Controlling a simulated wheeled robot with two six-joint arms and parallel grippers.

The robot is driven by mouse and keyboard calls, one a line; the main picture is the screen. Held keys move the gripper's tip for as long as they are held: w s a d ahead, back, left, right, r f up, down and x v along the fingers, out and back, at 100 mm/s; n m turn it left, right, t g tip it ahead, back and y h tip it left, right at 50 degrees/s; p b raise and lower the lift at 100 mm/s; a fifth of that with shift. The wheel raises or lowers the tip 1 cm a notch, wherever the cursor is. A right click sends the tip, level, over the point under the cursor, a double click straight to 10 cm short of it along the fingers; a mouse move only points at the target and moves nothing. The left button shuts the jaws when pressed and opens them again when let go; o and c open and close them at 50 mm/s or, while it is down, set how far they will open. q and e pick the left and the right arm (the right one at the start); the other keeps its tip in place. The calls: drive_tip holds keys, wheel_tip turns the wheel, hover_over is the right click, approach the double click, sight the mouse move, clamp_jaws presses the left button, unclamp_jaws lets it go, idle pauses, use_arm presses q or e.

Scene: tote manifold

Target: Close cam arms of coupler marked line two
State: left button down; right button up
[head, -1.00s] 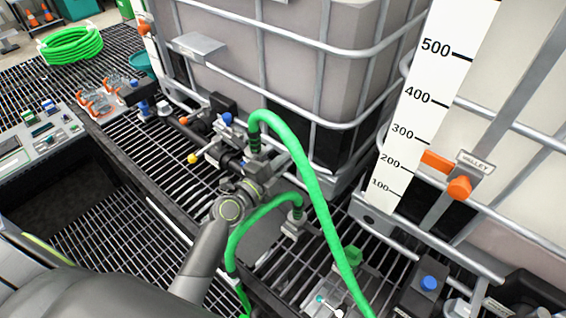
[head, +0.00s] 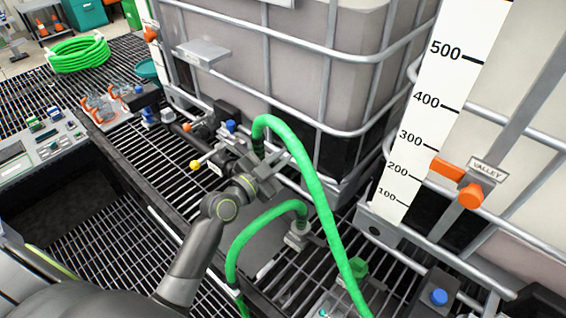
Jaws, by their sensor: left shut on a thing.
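A green hose (head: 322,205) arches up from a dark coupler (head: 259,147) on the manifold beside the middle tote. My left gripper (head: 268,174) is just below and in front of this coupler. It is shut on what looks like a cam arm of the coupler, mostly hidden by the fingers. The coupler's marking and its other cam arm cannot be made out. A second green hose (head: 258,222) ends at a lower fitting (head: 298,234) to the right of my gripper. My right gripper is not in view.
A valve with a yellow knob (head: 195,165) and a blue cap (head: 231,126) sit left of the coupler. The tote's cage (head: 320,122) stands close behind. An orange valve handle (head: 470,195) is at the right. Open grating (head: 110,240) lies at the lower left.

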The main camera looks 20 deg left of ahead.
use_arm(q)
drive_tip(key=shift+w+a+r+n, duration=0.1)
drive_tip(key=shift+a+n, duration=0.25)
drive_tip(key=shift+n, duration=0.65)
drive_tip(key=c, duration=1.5)
unclamp_jaws()
